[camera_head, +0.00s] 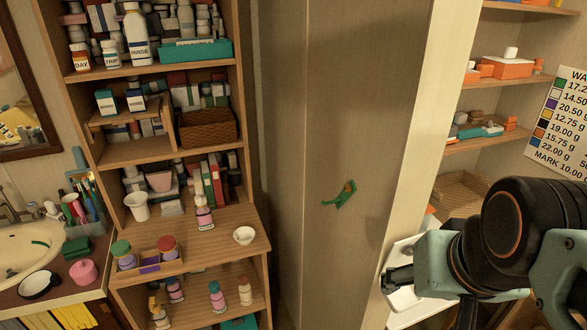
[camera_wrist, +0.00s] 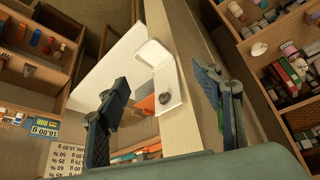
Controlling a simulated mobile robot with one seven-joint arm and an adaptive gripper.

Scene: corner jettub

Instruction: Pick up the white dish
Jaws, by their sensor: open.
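The white dish (camera_head: 245,236) is a small shallow round bowl. It sits upright near the right front edge of the wooden counter of the shelf unit in the head view. A small round pale thing (camera_wrist: 258,48) on a shelf at the upper right of the wrist view may be the same dish; I cannot tell for sure. My gripper (camera_head: 425,295) is at the lower right of the head view, well to the right of the dish and apart from it. In the wrist view my gripper (camera_wrist: 163,92) has its two fingers spread wide with nothing held between them.
A pale upright panel (camera_head: 408,150) stands between the dish's shelf unit and my arm. A white fixture (camera_head: 402,295) is behind my gripper. A pink-labelled bottle (camera_head: 204,213) and a wooden tray of jars (camera_head: 148,263) stand left of the dish. Counter around the dish is clear.

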